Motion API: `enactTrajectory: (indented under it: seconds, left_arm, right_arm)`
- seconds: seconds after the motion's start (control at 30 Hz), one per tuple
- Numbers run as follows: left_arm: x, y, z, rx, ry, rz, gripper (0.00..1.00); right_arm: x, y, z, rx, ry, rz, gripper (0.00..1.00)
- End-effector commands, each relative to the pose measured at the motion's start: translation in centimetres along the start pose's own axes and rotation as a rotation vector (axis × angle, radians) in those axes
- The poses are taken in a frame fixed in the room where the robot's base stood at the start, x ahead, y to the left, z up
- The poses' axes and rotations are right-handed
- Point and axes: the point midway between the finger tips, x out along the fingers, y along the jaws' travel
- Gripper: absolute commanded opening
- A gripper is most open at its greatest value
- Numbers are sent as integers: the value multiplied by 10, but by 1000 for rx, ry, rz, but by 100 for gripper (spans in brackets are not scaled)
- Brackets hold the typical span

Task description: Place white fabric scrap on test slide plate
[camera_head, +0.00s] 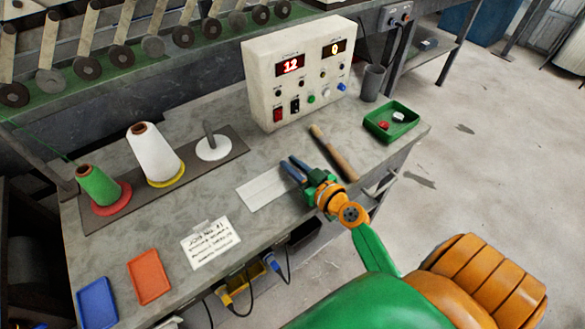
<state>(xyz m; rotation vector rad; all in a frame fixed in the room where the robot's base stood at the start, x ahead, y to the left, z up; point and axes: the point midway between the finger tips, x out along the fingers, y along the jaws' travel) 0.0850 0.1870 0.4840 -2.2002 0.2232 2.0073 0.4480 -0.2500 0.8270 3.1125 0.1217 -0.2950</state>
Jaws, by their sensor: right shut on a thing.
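A flat pale plate (262,193) with a thin line along it lies on the bench; it looks like the test slide plate. My right gripper (288,171) is over its far right end, blue fingers pointing away to the upper left. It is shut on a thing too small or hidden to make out. I cannot tell whether the fingers touch the plate. A small white piece (398,117), possibly a fabric scrap, lies in the green tray (374,128) beside a red piece (384,126). My left gripper is not in view.
A wooden rod (334,154) lies just right of my right gripper. Behind stand a control box (275,90) and grey cup (372,83). Thread cones (152,152) stand at left. A note card (210,243), orange tray (149,277) and blue tray (98,304) lie in front.

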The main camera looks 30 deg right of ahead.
Motion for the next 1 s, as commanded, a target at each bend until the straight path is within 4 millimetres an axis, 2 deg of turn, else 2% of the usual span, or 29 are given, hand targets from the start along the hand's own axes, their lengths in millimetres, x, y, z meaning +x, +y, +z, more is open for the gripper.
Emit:
enactTrajectory:
  seconds: [0.23,0.27,0.33,0.37,0.67,0.73,0.87,1.0]
  left_arm:
    - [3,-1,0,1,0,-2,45]
    - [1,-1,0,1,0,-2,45]
    - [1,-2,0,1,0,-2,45]
    - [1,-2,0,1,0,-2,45]
    - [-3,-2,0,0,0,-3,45]
    - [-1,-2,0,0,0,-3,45]
    - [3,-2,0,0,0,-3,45]
    - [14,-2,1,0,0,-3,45]
  right_arm:
    - [0,0,2,-1,-1,0,0]
    - [0,0,1,0,-1,0,29]
    - [0,0,0,0,-1,0,47]
    - [0,0,0,0,-1,0,51]
    - [-1,0,-3,0,0,0,51]
    - [-6,0,-1,-1,-1,1,51]
    - [-33,0,1,-3,-4,0,51]
    - [-68,0,4,-3,-4,0,51]
